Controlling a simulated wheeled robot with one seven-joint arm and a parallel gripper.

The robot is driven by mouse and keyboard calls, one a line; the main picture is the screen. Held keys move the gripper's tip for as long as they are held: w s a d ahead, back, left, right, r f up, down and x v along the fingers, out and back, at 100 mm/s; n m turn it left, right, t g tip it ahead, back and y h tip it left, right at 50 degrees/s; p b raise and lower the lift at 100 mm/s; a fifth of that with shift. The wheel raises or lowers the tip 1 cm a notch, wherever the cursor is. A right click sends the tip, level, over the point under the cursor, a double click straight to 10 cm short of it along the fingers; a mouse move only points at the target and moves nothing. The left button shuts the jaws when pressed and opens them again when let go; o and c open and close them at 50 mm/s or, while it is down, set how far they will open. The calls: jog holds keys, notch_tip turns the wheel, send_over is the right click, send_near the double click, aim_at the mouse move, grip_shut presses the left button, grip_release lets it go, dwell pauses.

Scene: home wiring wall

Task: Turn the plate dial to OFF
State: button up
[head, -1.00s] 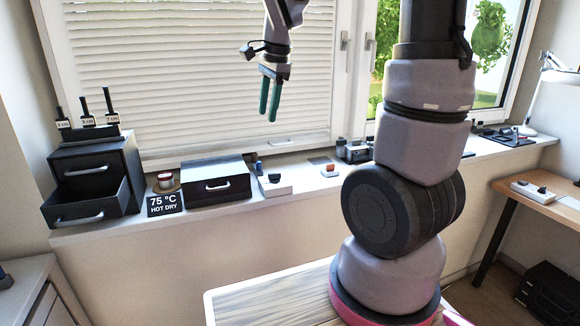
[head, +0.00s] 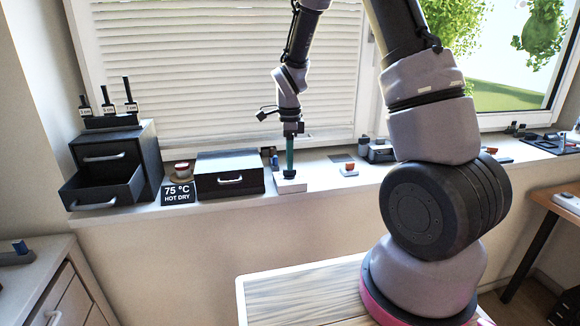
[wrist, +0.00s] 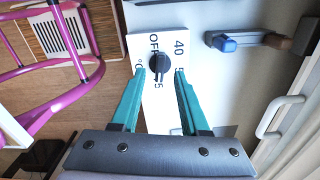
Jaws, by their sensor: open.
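The white dial plate (wrist: 147,42) carries a round black knob (wrist: 160,67) and the printed marks OFF, 40 and others partly hidden. OFF is at the plate's upper left in the wrist view. I cannot tell for certain which mark the knob points at. My gripper (wrist: 160,76) is open, with one teal finger on each side of the knob and the tips near its edge. I cannot tell whether they touch it. In the head view my gripper (head: 289,172) points down over the white plate (head: 290,187) on the sill, and its fingers hide the knob.
A closed black box (head: 228,170) stands left of the plate, beside a "75 °C HOT DRY" sign (head: 178,193) and a black drawer unit (head: 105,170). A blue-ended fixture (wrist: 228,43) lies close by. An orange-topped white block (head: 348,167) is to the right.

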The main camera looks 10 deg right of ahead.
aim_at(289, 173)
jog(key=shift+f, duration=1.35)
grip_shut()
